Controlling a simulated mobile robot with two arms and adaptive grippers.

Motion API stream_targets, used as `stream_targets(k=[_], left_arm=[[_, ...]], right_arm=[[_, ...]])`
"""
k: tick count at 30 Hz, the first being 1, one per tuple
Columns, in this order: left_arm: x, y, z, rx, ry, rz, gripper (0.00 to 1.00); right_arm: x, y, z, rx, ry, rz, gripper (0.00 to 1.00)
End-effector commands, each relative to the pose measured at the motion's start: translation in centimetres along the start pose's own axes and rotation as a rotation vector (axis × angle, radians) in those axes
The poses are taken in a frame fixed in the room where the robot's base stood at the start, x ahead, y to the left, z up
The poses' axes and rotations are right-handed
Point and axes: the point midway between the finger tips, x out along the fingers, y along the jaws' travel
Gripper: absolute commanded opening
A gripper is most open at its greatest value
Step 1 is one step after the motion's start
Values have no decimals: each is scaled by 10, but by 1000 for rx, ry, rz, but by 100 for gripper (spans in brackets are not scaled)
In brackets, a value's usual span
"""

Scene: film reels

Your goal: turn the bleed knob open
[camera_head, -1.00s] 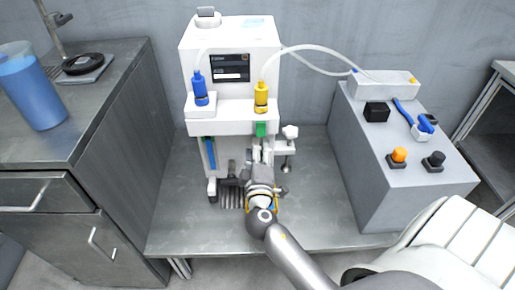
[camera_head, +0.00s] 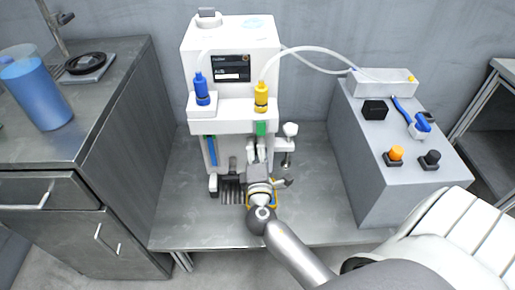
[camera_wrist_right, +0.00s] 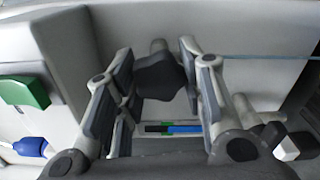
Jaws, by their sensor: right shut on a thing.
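The bleed knob appears to be the dark lobed knob (camera_wrist_right: 160,76) in the right wrist view, on the face of the white machine (camera_head: 231,40). My right gripper (camera_wrist_right: 158,90) has a finger on either side of the knob and is shut on it. In the head view my right gripper (camera_head: 257,160) is low at the machine's front, below the green part (camera_head: 261,128), and hides the knob. My left gripper is not in view.
Blue (camera_head: 202,90) and yellow (camera_head: 261,97) bottles sit on the machine's ledge. A white-topped post (camera_head: 290,131) stands close right of my gripper. A grey console (camera_head: 390,195) with buttons is farther right. The front of the bench (camera_head: 200,225) is clear.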

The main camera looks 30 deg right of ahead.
Motion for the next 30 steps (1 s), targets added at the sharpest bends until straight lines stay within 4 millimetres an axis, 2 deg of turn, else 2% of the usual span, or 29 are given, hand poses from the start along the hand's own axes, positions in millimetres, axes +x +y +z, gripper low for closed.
stream_targets(k=[10, 11, 15, 25, 30], left_arm=[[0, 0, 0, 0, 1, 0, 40], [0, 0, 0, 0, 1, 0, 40], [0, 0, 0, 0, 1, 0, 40], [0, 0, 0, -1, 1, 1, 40], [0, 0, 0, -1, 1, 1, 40]], right_arm=[[-1, -1, -1, 0, 4, -2, 13], [-1, -1, -1, 0, 4, -2, 40], [0, -1, -1, 0, 3, -1, 58], [-1, 0, 0, 0, 1, -1, 59], [-17, -2, -1, 1, 2, -4, 59]])
